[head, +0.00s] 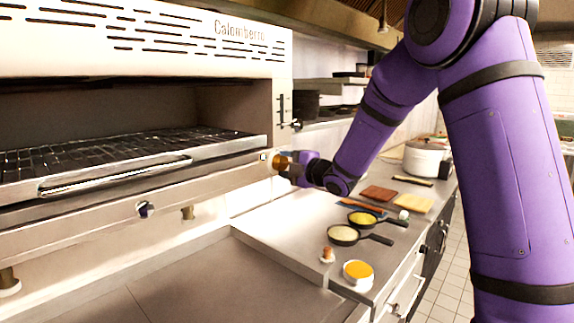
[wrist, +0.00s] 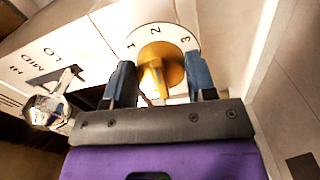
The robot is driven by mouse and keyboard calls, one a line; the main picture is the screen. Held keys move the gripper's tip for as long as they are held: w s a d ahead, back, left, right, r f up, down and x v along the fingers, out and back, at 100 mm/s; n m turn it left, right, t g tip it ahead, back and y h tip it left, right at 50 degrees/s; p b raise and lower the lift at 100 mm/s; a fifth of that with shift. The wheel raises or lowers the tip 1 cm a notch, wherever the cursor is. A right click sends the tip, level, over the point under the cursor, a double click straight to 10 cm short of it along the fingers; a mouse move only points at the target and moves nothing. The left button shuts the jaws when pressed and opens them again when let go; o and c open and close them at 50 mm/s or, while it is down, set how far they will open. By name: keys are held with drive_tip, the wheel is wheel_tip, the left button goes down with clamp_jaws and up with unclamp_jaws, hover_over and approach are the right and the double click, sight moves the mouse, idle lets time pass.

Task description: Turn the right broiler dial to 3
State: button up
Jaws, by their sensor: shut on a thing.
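The right broiler dial (head: 279,161) is a copper-coloured knob at the right end of the broiler's front rail. In the wrist view the dial (wrist: 163,53) sits on a white round plate with the numbers 1, 2 and 3 along its far edge. My gripper (head: 291,168) reaches the dial from the right. In the wrist view my gripper (wrist: 160,84) has one dark blue finger on each side of the dial's brass grip and is shut on it. I cannot tell which number the dial points to.
A lever (head: 291,124) is above the dial; its HI, MID, LO scale (wrist: 38,61) shows in the wrist view. Small pans (head: 344,235), a yellow-filled bowl (head: 358,271) and a pot (head: 425,158) stand on the counter below.

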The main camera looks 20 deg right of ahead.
drive_tip(key=m, duration=0.5)
drive_tip(key=shift+f+m, duration=0.2)
drive_tip(key=shift+m, duration=0.1)
drive_tip(key=m, duration=0.4)
drive_tip(key=shift+a+f+m, duration=0.1)
drive_tip(key=shift+m, duration=0.3)
drive_tip(key=o, duration=0.9)
drive_tip(key=shift+s, duration=0.1)
drive_tip(key=v, duration=1)
drive_tip(key=shift+s+d, duration=0.25)
drive_tip(key=shift+s, duration=0.05)
